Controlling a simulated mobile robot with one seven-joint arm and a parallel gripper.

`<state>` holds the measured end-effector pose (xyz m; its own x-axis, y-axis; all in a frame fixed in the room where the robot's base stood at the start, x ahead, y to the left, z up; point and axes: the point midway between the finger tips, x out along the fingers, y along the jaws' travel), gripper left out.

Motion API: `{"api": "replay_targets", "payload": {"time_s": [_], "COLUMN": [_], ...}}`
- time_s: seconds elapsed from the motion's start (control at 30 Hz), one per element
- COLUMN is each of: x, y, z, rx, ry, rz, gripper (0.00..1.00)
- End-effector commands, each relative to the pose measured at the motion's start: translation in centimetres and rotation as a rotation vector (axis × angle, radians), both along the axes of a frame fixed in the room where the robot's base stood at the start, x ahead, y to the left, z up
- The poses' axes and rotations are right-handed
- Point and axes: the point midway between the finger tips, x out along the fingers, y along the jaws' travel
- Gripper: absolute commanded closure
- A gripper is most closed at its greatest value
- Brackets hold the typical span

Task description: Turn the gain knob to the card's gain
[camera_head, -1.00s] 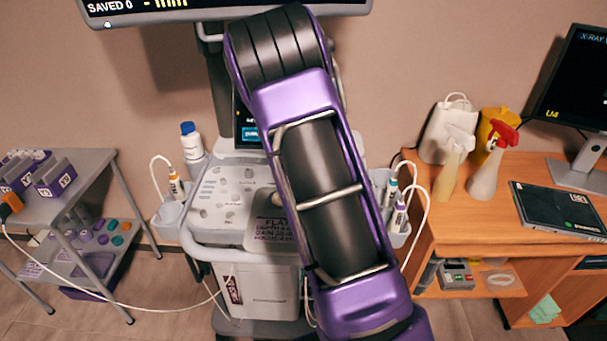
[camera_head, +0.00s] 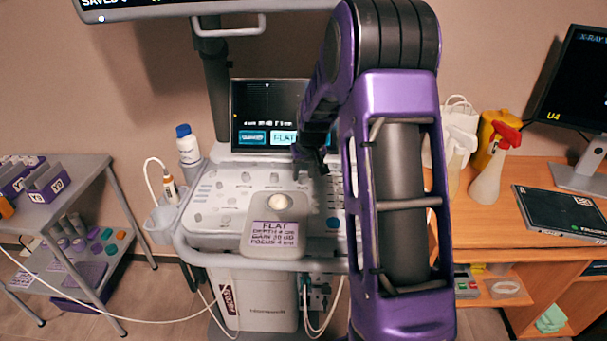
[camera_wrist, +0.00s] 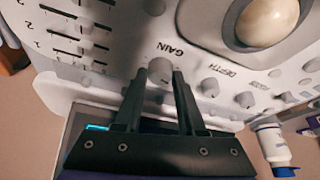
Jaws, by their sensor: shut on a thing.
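The gain knob (camera_wrist: 160,70) is a small grey-white knob beside the printed word GAIN in the wrist view. My gripper (camera_wrist: 160,77) is shut on it, with one dark finger on each side. In the head view my gripper (camera_head: 309,166) reaches down to the back part of the ultrasound console (camera_head: 215,240); the knob itself is hard to make out there. The card (camera_head: 278,235) lies on the front of the console and reads FLAT, with depth, gain and focus lines; the gain looks like 38 dB, but the print is small.
Near my gripper are the depth knob (camera_wrist: 210,87), more small knobs, sliders (camera_wrist: 75,40) and a trackball (camera_wrist: 268,22). The console screen (camera_head: 262,118) stands behind. A white bottle with a blue cap (camera_head: 188,146) stands at the left. A wooden desk (camera_head: 480,235) is at the right.

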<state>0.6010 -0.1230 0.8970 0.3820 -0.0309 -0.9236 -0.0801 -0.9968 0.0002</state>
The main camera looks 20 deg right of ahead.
Motion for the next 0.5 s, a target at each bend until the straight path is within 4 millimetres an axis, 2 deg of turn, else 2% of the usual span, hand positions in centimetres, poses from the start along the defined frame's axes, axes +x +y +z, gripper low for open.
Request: {"api": "replay_targets", "payload": {"time_s": [0.47, 0.5], "x": [0.0, -0.01], "y": [-0.05, -0.04], "z": [0.04, 0.03], "rx": [-0.001, -0.001], "ry": [0.0, 0.0], "rz": [0.012, 0.012], "gripper": [1.0, 0.55]}}
